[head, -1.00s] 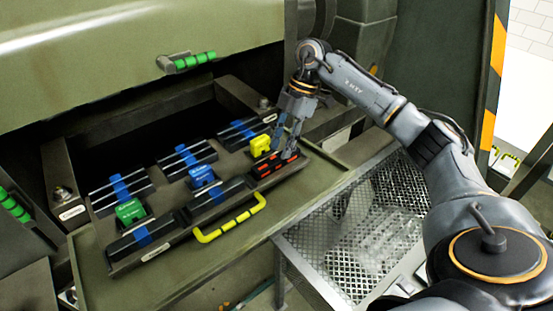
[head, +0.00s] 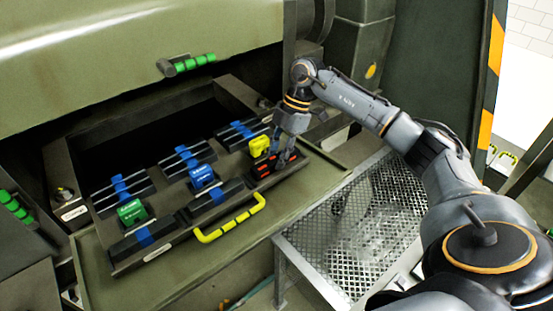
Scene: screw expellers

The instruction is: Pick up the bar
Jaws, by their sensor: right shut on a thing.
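A black bar with red-orange marks (head: 267,172) lies at the right end of the front row in the metal tray (head: 200,231). My right gripper (head: 281,160) comes down on this bar from above and is shut on it. Its fingers hide part of the bar's upper right side. The bar looks still seated in the row; any gap below it is too small to tell. Other black bars with blue marks (head: 145,236) lie in the same tray. My left gripper is not in view.
A yellow block (head: 260,146) stands close behind the gripped bar. Blue (head: 203,176) and green (head: 131,211) blocks stand between the rows. A yellow handle (head: 235,222) sticks out in front. A perforated metal step (head: 350,215) is at the right, under my arm.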

